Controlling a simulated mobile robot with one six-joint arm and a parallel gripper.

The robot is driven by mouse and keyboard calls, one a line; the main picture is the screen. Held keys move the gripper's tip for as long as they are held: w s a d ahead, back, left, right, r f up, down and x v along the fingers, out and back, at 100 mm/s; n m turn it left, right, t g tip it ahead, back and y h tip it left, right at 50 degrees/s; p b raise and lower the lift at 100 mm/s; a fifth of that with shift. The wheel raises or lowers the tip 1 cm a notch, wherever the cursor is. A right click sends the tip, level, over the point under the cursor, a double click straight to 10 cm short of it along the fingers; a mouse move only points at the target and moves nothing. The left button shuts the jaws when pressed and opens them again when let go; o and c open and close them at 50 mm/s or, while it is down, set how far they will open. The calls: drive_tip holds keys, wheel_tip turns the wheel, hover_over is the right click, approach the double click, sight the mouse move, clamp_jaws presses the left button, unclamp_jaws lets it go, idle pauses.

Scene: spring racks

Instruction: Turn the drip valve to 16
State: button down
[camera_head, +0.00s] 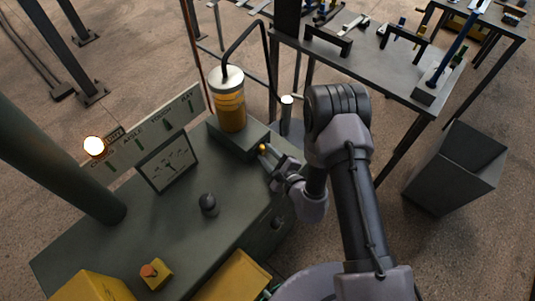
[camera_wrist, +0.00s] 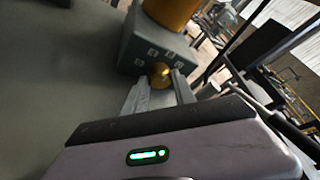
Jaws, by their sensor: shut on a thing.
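The drip valve is a small brass knob (camera_wrist: 160,76) low on the front of a grey block (camera_wrist: 150,45). Small marked plates sit around the knob in the wrist view, too small to read. In the head view the knob (camera_head: 262,148) shows at the block's right front, below a glass jar of amber liquid (camera_head: 230,105). My gripper (camera_wrist: 160,92) is shut on the knob, with one finger on each side of it. It also shows in the head view (camera_head: 268,160). Which mark the knob points to cannot be told.
The grey bench (camera_head: 150,235) also holds a dark round knob (camera_head: 208,204), a dial panel (camera_head: 169,163), a lit lamp (camera_head: 94,146) and a yellow button box (camera_head: 156,273). A grey bin (camera_head: 455,168) and a tool table (camera_head: 370,65) stand to the right.

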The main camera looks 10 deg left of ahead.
drive_tip(key=m+g+p, duration=0.1)
drive_tip(key=m+p, duration=0.1)
drive_tip(key=shift+w+d+r+m+g, duration=0.1)
drive_tip(key=shift+w+r+m+g, duration=0.05)
drive_tip(key=shift+r+m+g, duration=0.2)
drive_tip(key=m+g, duration=0.1)
drive_tip(key=m+g+y+p, duration=0.1)
drive_tip(key=m, duration=0.1)
drive_tip(key=shift+w+d+f+g, duration=0.1)
drive_tip(key=shift+w+f+g, duration=0.1)
drive_tip(key=shift+g, duration=0.05)
drive_tip(key=m+g, duration=0.1)
drive_tip(key=m+g+y+b, duration=0.1)
drive_tip(key=m, duration=0.1)
drive_tip(key=shift+w+d+f+y, duration=0.1)
drive_tip(key=shift+w+f+y, duration=0.05)
drive_tip(key=shift+y, duration=0.15)
drive_tip(key=m+g+y+b, duration=0.1)
drive_tip(key=m+b, duration=0.1)
drive_tip(key=m, duration=0.1)
drive_tip(key=shift+w+m+g+y, duration=0.1)
drive_tip(key=shift+m+g+y, duration=0.15)
drive_tip(key=shift+g+y, duration=0.15)
drive_tip(key=c, duration=1.3)
unclamp_jaws()
